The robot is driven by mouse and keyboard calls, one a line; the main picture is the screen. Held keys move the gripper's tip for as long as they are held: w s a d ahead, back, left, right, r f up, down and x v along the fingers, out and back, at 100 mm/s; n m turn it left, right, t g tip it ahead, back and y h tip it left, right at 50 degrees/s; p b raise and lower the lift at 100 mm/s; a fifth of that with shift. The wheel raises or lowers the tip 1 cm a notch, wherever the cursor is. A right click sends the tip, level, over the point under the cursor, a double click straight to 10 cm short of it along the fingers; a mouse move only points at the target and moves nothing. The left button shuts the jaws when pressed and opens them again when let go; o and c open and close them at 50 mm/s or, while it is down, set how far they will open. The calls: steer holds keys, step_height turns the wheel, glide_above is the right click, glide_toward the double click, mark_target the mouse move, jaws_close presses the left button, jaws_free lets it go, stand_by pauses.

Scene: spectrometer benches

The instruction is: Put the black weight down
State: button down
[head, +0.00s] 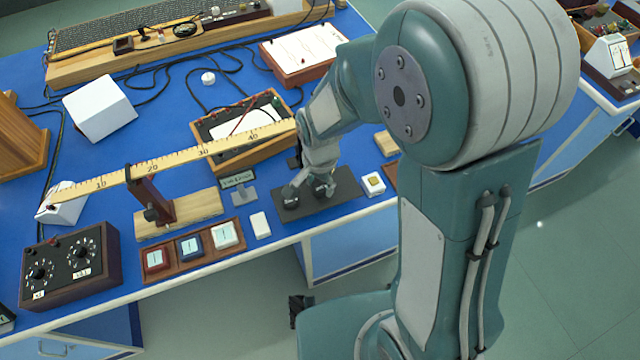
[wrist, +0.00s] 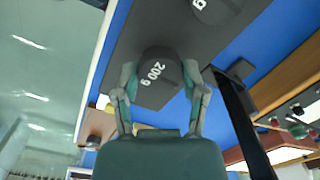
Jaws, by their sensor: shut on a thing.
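In the head view my gripper (head: 310,184) is low over a dark mat (head: 346,190) near the bench's front edge, and the held weight (head: 322,189) shows as a small dark shape. I cannot tell whether it touches the mat. A second dark weight (head: 290,200) stands on the mat to the left. It also shows at the top of the wrist view (wrist: 217,8), partly cut off.
A white block (head: 260,225), a small sign (head: 238,181) and a tray of coloured blocks (head: 190,250) lie left of the mat. A wooden ruler beam (head: 175,160) on a stand crosses behind. An open wooden box (head: 240,130) stands behind. A small pale block (head: 374,184) is at right.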

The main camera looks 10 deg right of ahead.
steer(key=shift+a+f, duration=0.15)
steer(key=shift+f, duration=0.35)
steer(key=shift+a, duration=0.55)
steer(key=shift+c, duration=0.7)
jaws_free()
steer(key=shift+d+f, duration=0.1)
steer(key=shift+d, duration=0.4)
steer(key=shift+a, duration=0.2)
